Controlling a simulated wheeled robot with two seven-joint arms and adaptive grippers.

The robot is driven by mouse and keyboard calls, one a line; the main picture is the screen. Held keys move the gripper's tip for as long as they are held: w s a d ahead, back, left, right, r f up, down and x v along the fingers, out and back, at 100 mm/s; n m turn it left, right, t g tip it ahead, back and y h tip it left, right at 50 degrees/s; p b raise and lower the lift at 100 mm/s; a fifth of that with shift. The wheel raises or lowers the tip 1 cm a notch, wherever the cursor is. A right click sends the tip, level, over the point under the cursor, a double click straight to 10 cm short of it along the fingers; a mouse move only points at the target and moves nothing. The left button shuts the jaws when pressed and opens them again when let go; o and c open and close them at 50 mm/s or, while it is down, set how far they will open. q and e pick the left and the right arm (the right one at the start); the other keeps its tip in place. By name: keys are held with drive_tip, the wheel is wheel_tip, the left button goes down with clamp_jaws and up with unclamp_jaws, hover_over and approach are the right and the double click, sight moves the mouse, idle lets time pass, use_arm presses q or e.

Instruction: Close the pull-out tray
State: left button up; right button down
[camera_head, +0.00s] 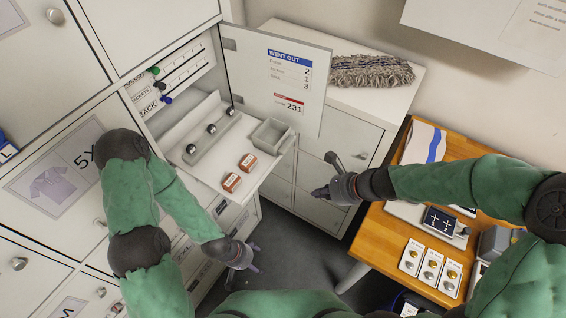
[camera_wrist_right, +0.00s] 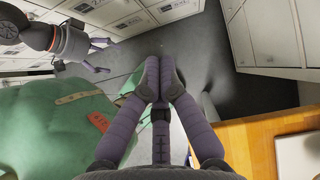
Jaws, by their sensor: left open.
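The white pull-out tray (camera_head: 207,172) stands extended from a locker compartment in the head view. On it are a grey holder with several shiny metal balls (camera_head: 211,129), an empty-looking grey box (camera_head: 271,136) and two orange-brown boxes (camera_head: 232,182). My left gripper (camera_head: 254,260) is open, below the tray's front in the picture and apart from it. It also shows in the right wrist view (camera_wrist_right: 103,55).
The compartment's open door (camera_head: 270,95), labelled "WENT OUT", stands behind the tray. A low white cabinet (camera_head: 345,140) with a grey mop head (camera_head: 370,71) is behind my right gripper. A wooden table (camera_head: 380,245) with cards and small items stands at the right.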

wheel_tip(320, 180, up, 7)
drive_tip(key=w+m+t+y+p, duration=0.1)
drive_tip(key=m, duration=0.1)
use_arm(q)
drive_tip(key=shift+f+b, duration=0.9)
drive_tip(key=shift+b, duration=0.8)
use_arm(e)
drive_tip(key=w+a+f, duration=0.6)
drive_tip(key=a, duration=0.4)
drive_tip(key=shift+w+a+f, duration=0.25)
drive_tip(key=shift+w, duration=0.05)
